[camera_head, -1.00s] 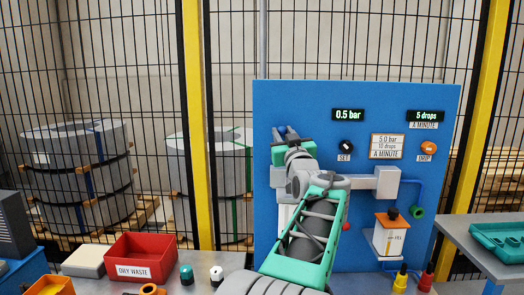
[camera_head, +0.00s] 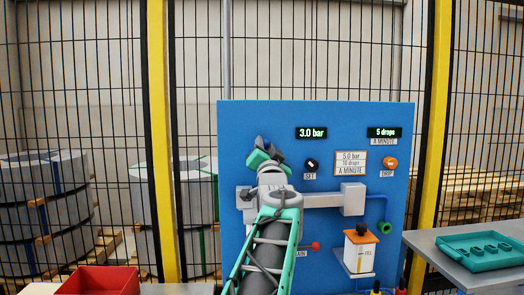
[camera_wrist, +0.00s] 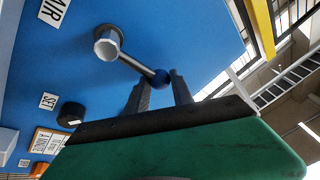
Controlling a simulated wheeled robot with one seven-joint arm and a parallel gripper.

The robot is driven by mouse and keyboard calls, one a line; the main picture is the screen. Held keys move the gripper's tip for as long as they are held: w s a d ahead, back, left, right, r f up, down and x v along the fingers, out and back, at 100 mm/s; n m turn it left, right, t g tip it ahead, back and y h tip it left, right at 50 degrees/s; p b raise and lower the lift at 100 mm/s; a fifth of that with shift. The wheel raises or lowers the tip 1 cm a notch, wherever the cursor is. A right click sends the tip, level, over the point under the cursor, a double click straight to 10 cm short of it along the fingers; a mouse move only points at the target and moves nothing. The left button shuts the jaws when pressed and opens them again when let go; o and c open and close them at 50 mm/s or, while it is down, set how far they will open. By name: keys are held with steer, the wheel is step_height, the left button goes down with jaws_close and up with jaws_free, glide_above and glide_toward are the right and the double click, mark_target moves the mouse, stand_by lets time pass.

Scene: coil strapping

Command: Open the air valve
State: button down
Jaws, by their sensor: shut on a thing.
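In the head view my gripper (camera_head: 262,148) is in front of the left part of the blue panel (camera_head: 232,118) and hides the valve there. The pressure display (camera_head: 311,133) reads 3.0 bar.
A drop display (camera_head: 384,132) reads 5 drops. A black set knob (camera_head: 311,164) and an orange drip knob (camera_head: 390,163) flank a 5.0 bar, 10 drops card (camera_head: 350,163). A red-handled drain lever (camera_head: 314,246) is beside my arm. A red bin (camera_head: 100,280) stands lower left.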

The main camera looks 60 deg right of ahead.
steer(key=shift+s, duration=0.1)
stand_by(0.3)
steer(key=c, duration=1.1)
jaws_free()
steer(key=b+v, duration=0.2)
steer(key=v, duration=0.5)
steer(key=shift+a+f, duration=0.15)
steer(key=shift+a, duration=0.15)
steer(key=shift+s, duration=0.1)
